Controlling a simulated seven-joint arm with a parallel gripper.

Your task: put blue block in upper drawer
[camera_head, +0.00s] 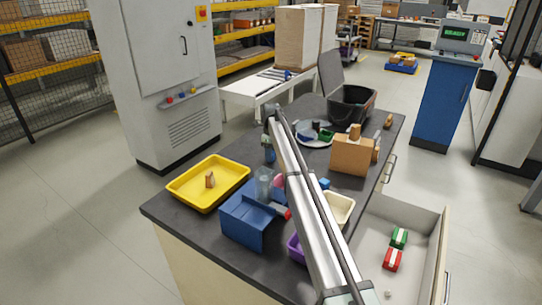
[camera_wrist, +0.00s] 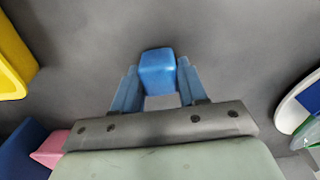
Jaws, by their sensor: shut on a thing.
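The blue block (camera_wrist: 158,70) sits between the two fingertips of my gripper (camera_wrist: 156,84) in the wrist view, and the gripper is shut on it. In the camera_head view my gripper (camera_head: 269,148) is over the far left part of the dark tabletop, between the yellow tray and the round plate, small and partly hidden by my arm. I cannot tell whether the block touches the tabletop. An open drawer (camera_head: 365,237) juts out at the right of the bench, holding a green-and-white block (camera_head: 399,238) and a red-and-white block (camera_head: 393,260).
The yellow tray (camera_head: 184,193) holds a small brown thing. A blue bin (camera_head: 243,222), a clear cup (camera_head: 263,184) and a cream bin (camera_head: 341,207) stand near my arm. The plate (camera_head: 314,143), a cardboard box (camera_head: 351,156) and a black bin (camera_head: 352,104) are farther back.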

